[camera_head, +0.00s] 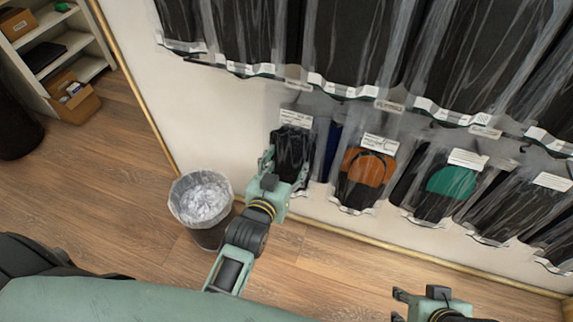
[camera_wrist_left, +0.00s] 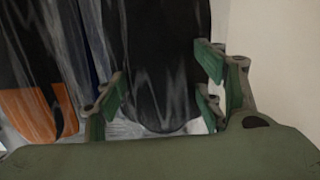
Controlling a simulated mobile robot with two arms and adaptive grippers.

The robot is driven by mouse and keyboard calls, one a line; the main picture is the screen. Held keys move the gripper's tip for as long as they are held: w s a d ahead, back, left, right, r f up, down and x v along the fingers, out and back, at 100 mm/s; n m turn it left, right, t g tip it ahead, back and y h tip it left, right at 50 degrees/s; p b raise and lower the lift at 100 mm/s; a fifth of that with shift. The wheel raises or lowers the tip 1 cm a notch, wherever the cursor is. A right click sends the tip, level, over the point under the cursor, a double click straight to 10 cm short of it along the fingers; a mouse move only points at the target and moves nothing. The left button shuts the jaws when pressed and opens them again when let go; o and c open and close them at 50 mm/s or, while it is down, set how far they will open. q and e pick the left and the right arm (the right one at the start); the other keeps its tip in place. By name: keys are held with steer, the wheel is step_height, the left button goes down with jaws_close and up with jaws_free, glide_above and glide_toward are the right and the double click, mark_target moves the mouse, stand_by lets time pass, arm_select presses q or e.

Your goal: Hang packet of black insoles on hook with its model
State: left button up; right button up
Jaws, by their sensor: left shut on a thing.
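A clear packet of black insoles (camera_head: 292,146) with a white label at its top is at the wall, at the left end of the lower row. My left gripper (camera_head: 283,170) is shut on this packet near its lower part. In the left wrist view the black insole packet (camera_wrist_left: 155,70) lies between the green-padded fingers of my left gripper (camera_wrist_left: 165,95). Whether the packet's top is on a hook cannot be told. My right gripper (camera_head: 400,306) is at the bottom right, away from the wall, with its fingers apart and nothing visible between them.
Packets with orange (camera_head: 366,168) and green (camera_head: 453,181) insoles hang to the right in the lower row. Large black packets (camera_head: 355,45) hang above. A lined waste bin (camera_head: 207,232) stands on the floor at left, and shelves (camera_head: 60,35) stand far left.

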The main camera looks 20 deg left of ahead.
steer(key=shift+w+a+r, duration=0.15)
steer(key=shift+w, duration=0.15)
steer(key=shift+s, duration=0.3)
stand_by(0.3)
arm_select(q)
steer(key=shift+p, duration=0.35)
arm_select(e)
steer(key=shift+s+d+g, duration=0.4)
steer(key=shift+s+g, duration=0.1)
steer(key=shift+s, duration=0.35)
arm_select(q)
steer(key=o, duration=1.3)
arm_select(e)
steer(key=shift+w, duration=0.1)
steer(key=shift+a, duration=0.1)
